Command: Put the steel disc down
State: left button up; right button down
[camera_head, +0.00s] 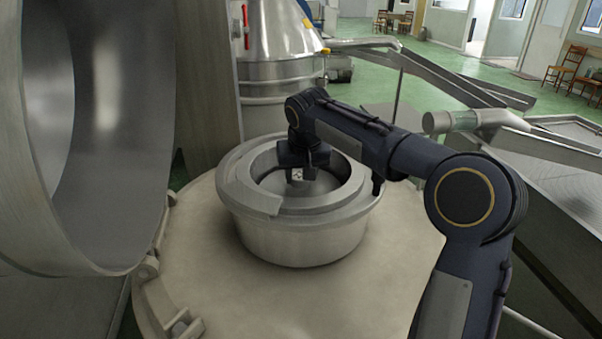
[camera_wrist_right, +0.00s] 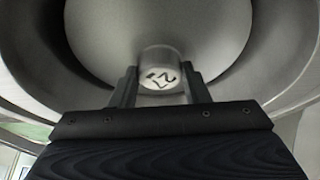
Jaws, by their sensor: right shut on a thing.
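My right gripper (camera_head: 297,176) reaches down into the open round steel basin (camera_head: 303,240). In the right wrist view its two fingers (camera_wrist_right: 160,90) are shut on a short pale stub with dark marks on its end face (camera_wrist_right: 159,79). I take this stub to be part of the steel disc. Behind it is a broad, smooth grey round surface (camera_wrist_right: 160,28), which also shows inside the basin in the head view (camera_head: 322,187). I cannot tell whether this surface is the disc or the basin's floor, nor whether the disc touches the basin. My left gripper is not in view.
The basin stands on a round beige top (camera_head: 290,300). A large open metal drum or lid (camera_head: 95,130) fills the left side. A steel cone-topped vessel (camera_head: 280,50) stands behind. Metal troughs and a pipe (camera_head: 470,120) lie to the right. Green floor (camera_head: 450,60) is beyond.

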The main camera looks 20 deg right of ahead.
aim_at(300, 176)
jog(key=shift+f+b, duration=0.4)
jog(key=shift+f, duration=0.15)
jog(key=c, duration=0.8)
grip_release()
jog(key=shift+r, duration=0.3)
jog(key=shift+r+p, duration=0.6)
jog(key=shift+p, duration=0.1)
jog(key=b+v, duration=0.1)
jog(key=v, duration=0.2)
jog(key=shift+f, duration=0.1)
jog(key=d+v, duration=0.1)
jog(key=v, duration=0.7)
jog(key=shift+s+a+r+b, duration=0.25)
jog(key=shift+a+b, duration=0.15)
jog(key=shift+a, duration=0.15)
